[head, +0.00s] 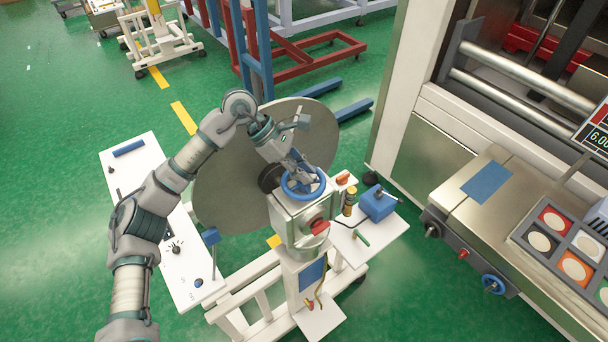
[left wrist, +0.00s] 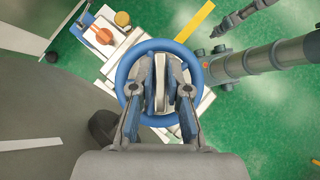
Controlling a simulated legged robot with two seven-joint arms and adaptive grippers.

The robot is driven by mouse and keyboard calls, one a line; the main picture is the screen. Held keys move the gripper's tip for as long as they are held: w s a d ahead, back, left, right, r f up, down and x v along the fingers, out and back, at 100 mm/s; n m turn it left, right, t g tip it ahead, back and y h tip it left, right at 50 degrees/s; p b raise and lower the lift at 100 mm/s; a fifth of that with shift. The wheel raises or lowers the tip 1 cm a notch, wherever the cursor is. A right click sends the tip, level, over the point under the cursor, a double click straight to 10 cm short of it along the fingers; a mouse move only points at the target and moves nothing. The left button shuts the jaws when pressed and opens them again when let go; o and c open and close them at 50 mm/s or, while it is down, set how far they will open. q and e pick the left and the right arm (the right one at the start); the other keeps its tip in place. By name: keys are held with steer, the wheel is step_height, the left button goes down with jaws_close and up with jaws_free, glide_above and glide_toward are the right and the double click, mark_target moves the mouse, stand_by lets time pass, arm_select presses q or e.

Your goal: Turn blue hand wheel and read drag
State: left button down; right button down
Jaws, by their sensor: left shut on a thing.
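The blue hand wheel (head: 303,184) lies flat on top of a white box-shaped unit (head: 296,216) in the middle of the head view. My left gripper (head: 303,179) reaches down onto it from above. In the left wrist view the wheel's blue rim (left wrist: 124,73) circles the fingers. My left gripper (left wrist: 161,85) is shut on the pale middle part of the wheel, inside the rim. The fingers hide part of that middle. No drag reading can be made out on the unit.
A large grey disc (head: 225,185) stands right behind the unit. White side shelves (head: 370,243) carry a blue box (head: 377,204) and small parts. A big machine with a panel of round buttons (head: 565,245) and a display (head: 598,138) stands at the right. Green floor is free at lower left.

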arm_select(q)
steer(key=shift+r+m+g+p, duration=0.15)
steer(key=shift+m+g+p, duration=0.15)
steer(key=shift+m+g, duration=0.15)
steer(key=shift+m, duration=0.25)
steer(key=shift+m+g+y+p, duration=0.35)
steer(key=shift+m+p, duration=0.15)
steer(key=shift+p, duration=0.1)
steer(key=c, duration=1.5)
jaws_free()
steer(key=shift+c, duration=0.2)
steer(key=o, duration=0.5)
